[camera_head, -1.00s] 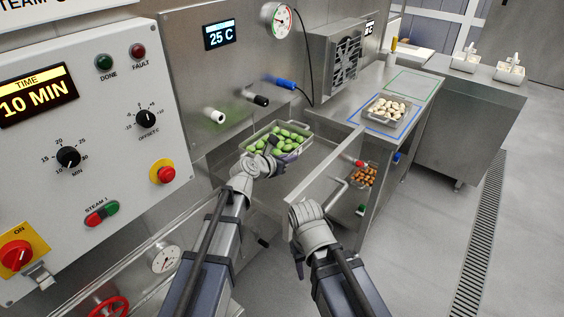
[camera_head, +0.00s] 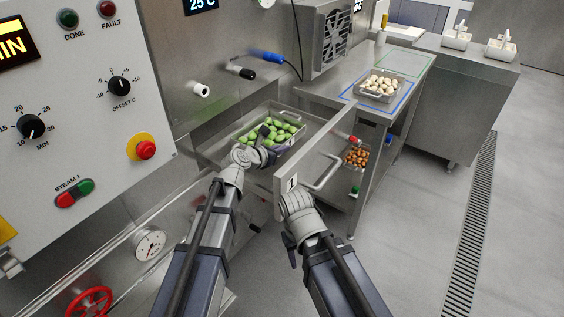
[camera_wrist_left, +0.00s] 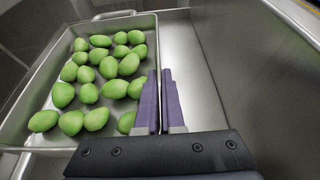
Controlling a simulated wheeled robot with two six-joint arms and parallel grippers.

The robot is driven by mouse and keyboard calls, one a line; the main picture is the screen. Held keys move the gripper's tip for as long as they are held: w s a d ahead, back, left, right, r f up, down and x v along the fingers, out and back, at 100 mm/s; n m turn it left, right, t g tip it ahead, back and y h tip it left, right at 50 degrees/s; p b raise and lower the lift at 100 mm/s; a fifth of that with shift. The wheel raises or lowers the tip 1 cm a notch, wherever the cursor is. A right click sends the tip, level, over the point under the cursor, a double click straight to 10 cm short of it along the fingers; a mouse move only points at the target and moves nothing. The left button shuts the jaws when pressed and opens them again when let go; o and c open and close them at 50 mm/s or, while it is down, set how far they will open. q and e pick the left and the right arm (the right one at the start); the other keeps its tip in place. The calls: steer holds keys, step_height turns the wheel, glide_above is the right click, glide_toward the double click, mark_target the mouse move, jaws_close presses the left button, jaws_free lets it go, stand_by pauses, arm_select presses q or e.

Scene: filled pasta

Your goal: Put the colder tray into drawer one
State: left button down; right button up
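A metal tray of green filled pasta (camera_head: 243,143) sits inside the open drawer one (camera_head: 213,147), whose front panel carries a "1" label. My left gripper (camera_head: 268,143) is at the tray's near side. In the left wrist view my left gripper (camera_wrist_left: 160,74) has its two purple fingers close together, one on each side of the tray's right wall, and looks shut on it. A second tray (camera_head: 378,98), with pale pasta, stands inside the blue outline on the counter. My right gripper (camera_head: 292,248) is by the drawer front; its fingers are mostly hidden.
The drawer handle (camera_head: 328,181) is on the outer face of the drawer front. A tray of brown pieces (camera_head: 356,157) stands under the counter. A green outline (camera_head: 402,63) on the counter is empty. A control panel (camera_head: 80,130) with knobs is at left.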

mark_target(282, 164)
arm_select(q)
steer(key=shift+f+b, duration=1.9)
steer(key=shift+b, duration=0.05)
steer(key=shift+r, duration=0.1)
steer(key=c, duration=1.5)
jaws_free()
steer(key=shift+f, duration=0.2)
steer(key=o, duration=0.5)
steer(key=shift+r, duration=0.1)
steer(key=shift+c, duration=0.2)
